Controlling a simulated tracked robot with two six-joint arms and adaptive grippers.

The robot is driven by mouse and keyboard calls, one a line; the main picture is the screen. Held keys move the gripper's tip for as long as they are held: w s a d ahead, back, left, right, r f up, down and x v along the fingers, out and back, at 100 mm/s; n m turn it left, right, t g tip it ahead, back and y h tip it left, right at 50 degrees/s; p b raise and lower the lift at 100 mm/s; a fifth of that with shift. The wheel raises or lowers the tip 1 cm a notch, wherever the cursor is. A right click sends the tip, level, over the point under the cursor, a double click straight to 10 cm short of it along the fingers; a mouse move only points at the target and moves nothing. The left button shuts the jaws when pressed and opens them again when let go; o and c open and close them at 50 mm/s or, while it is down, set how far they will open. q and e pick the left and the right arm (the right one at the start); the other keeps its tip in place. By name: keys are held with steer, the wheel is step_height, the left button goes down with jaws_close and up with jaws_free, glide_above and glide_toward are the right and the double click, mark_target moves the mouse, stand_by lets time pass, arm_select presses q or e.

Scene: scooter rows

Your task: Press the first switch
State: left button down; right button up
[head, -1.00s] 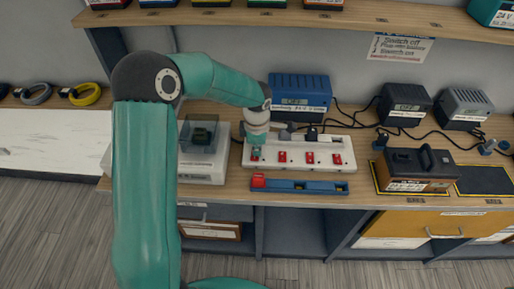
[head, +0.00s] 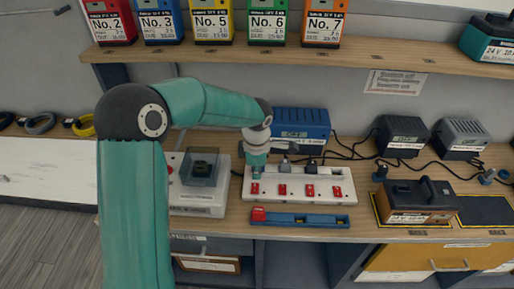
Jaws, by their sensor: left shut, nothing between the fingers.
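A white power strip (head: 299,197) lies on the wooden bench with a row of several red switches. The first switch (head: 255,188) is the leftmost red one. My left gripper (head: 256,170) hangs over the left end of the strip, pointing down, just above and behind the first switch. It is shut and empty. I cannot tell whether its tip touches the strip. Black plugs sit along the strip's back edge. My right gripper is not in view.
A white device (head: 200,195) is close on the left. A shelf (head: 300,55) with numbered batteries is above.

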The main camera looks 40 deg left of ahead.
arm_select(q)
step_height(320, 180, up, 9)
steer(key=shift+w+a+f, duration=0.2)
steer(key=shift+w+a, duration=0.05)
steer(key=shift+w, duration=0.2)
stand_by(0.3)
